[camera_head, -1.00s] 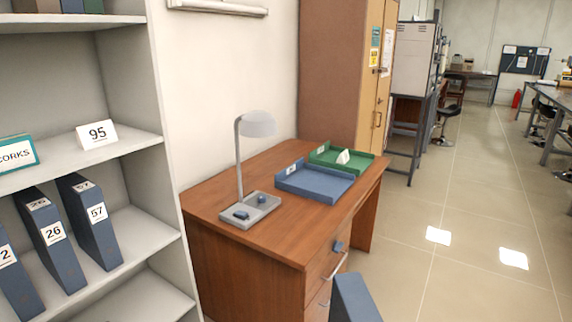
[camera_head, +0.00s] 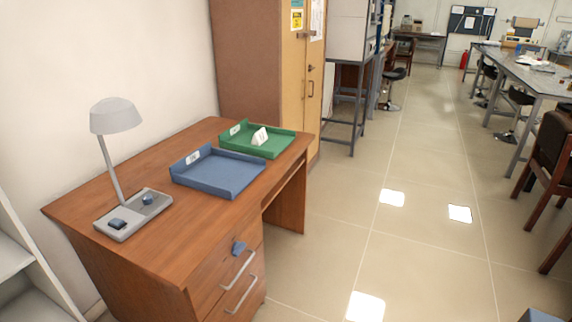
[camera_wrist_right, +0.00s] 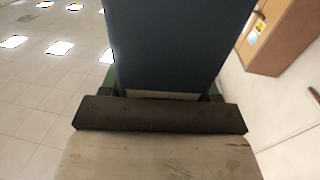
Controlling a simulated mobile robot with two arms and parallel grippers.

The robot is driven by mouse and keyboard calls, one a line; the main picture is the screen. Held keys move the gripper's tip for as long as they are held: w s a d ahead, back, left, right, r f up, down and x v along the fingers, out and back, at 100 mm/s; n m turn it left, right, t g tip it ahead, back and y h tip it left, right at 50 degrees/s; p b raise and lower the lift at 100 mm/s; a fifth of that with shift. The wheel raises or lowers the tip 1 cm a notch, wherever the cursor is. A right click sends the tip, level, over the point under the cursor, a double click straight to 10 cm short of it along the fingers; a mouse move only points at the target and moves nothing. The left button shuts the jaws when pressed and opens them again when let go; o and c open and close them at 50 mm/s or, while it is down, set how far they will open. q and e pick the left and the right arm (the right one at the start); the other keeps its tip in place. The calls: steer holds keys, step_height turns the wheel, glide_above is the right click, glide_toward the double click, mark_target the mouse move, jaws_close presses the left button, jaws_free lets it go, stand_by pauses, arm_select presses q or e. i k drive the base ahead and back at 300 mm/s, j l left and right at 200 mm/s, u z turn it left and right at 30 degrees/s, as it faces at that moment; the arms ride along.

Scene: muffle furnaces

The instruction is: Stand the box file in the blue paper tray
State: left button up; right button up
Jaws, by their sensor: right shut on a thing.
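The blue paper tray (camera_head: 218,176) lies flat and empty on the wooden desk, with a small white label at its back left. The box file (camera_wrist_right: 180,45) is a dark blue slab in the right wrist view, held in my right gripper (camera_wrist_right: 160,98). The gripper is shut on it, and its fingers are mostly hidden behind the dark palm bar. In the head view only a blue corner of the file (camera_head: 538,315) shows at the bottom right, well away from the tray. My left gripper is in neither view.
A green tray (camera_head: 278,142) with a white folded card (camera_head: 260,137) sits behind the blue tray. A grey lamp (camera_head: 118,120) stands at the desk's left. The desk (camera_head: 160,240) has drawers at its front. Open floor (camera_head: 400,250) lies to the right; a chair (camera_head: 550,165) stands at far right.

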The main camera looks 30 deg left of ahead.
mark_target(220, 173)
steer(key=i+l+u, duration=0.15)
steer(key=i, duration=0.35)
steer(key=i+l+u, duration=0.2)
steer(key=i, duration=0.3)
steer(key=i+l+u, duration=0.1)
steer(key=u, duration=0.35)
steer(key=i+l+u, duration=0.2)
steer(key=u, duration=0.3)
steer(key=i+l+u, duration=0.2)
steer(key=u, duration=0.25)
steer(key=i+l+u, duration=0.1)
steer(key=l+u, duration=0.25)
steer(key=u, duration=0.15)
